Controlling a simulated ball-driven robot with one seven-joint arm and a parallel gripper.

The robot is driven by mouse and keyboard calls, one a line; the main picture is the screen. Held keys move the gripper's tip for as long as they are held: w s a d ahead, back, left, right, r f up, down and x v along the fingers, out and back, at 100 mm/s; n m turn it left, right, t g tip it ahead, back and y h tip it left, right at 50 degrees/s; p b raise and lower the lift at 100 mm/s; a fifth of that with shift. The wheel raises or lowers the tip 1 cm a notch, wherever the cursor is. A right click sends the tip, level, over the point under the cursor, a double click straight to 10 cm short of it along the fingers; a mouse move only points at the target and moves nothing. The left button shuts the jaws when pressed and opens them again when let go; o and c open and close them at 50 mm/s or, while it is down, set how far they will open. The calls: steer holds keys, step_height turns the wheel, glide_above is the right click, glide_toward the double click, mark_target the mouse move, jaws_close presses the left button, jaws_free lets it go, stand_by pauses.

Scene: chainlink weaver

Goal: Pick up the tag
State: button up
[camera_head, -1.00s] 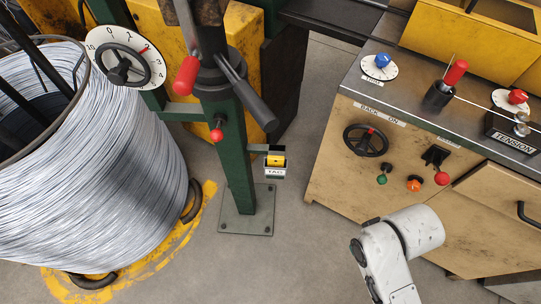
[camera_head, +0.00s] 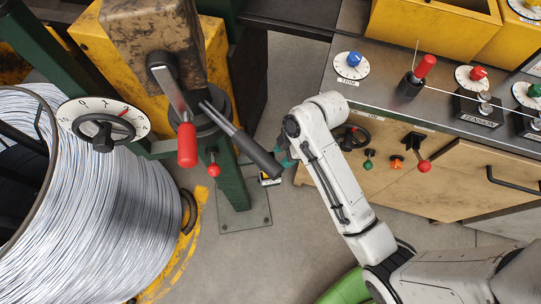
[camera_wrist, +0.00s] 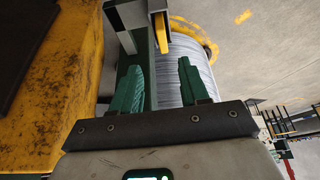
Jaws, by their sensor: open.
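The yellow tag (camera_wrist: 161,33) shows in the wrist view, in a small bracket on the green post, just beyond my fingertips and near the middle. My gripper (camera_wrist: 160,78) has its two green fingers apart with nothing between them. In the head view my gripper (camera_head: 284,158) is beside the post, close to the tag's holder. There the lever and my gripper hide most of the tag, and only the white label (camera_head: 271,182) and a little yellow show.
The green post (camera_head: 231,185) carries a dark lever (camera_head: 245,142) and a red-handled crank (camera_head: 187,145) close to my gripper. A large wire spool (camera_head: 95,210) stands at the left. The wooden control bench (camera_head: 450,180) is at the right.

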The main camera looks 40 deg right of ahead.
steer(key=x, duration=0.9)
steer(key=shift+s+d+p, duration=0.1)
steer(key=shift+s+p, duration=0.2)
steer(key=shift+p, duration=0.1)
steer(key=shift+c, duration=0.4)
jaws_close()
